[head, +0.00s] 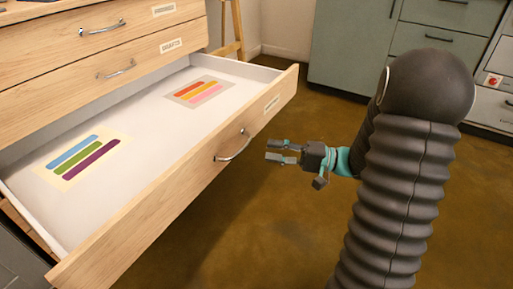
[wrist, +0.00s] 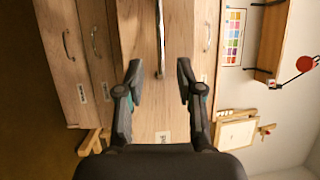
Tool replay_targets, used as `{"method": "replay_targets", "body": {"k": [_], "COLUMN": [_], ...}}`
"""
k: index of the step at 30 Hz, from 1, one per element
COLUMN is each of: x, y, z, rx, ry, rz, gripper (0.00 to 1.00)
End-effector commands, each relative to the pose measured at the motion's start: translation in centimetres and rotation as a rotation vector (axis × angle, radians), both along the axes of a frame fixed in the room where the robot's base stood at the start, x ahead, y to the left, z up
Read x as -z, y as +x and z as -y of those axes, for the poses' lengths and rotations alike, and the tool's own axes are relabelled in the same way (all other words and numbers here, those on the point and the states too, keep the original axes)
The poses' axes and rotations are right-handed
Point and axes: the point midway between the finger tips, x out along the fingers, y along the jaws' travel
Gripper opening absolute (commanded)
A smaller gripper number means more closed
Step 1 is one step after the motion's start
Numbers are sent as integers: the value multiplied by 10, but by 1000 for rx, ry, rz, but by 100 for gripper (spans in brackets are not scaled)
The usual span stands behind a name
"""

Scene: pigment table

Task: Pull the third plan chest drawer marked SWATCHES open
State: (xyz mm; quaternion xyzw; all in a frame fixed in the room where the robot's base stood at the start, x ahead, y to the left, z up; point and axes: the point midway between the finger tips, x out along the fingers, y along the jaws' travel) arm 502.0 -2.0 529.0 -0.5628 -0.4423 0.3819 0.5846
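The third plan chest drawer (head: 170,190) stands pulled well out, with its white inside showing. Its pale wood front carries a curved metal handle (head: 233,147) and a small label (head: 272,104) too small to read surely. Colour swatch cards (head: 82,158) and (head: 199,91) lie flat inside. My gripper (head: 272,150) is open and empty, just to the right of the handle and apart from it. In the wrist view the handle (wrist: 160,38) stands ahead of my open fingers (wrist: 160,72), in line with the gap between them.
Two shut drawers (head: 120,65) with handles are above the open one. Grey-green cabinets (head: 445,40) stand at the back right. The brown floor (head: 270,225) before the drawer is clear. A wooden shelf (wrist: 273,40) and colour chart (wrist: 232,38) show in the wrist view.

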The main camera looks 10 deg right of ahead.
Motion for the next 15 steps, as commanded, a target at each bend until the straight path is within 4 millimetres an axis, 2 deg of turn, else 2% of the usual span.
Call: {"method": "replay_targets", "body": {"k": [1,6,15], "x": [1,3,3], "y": [-2,-9,-12], "z": [9,28,35], "rx": [4,1,0], "ry": [0,0,0], "rz": [0,0,0], "gripper": [36,36,36]}}
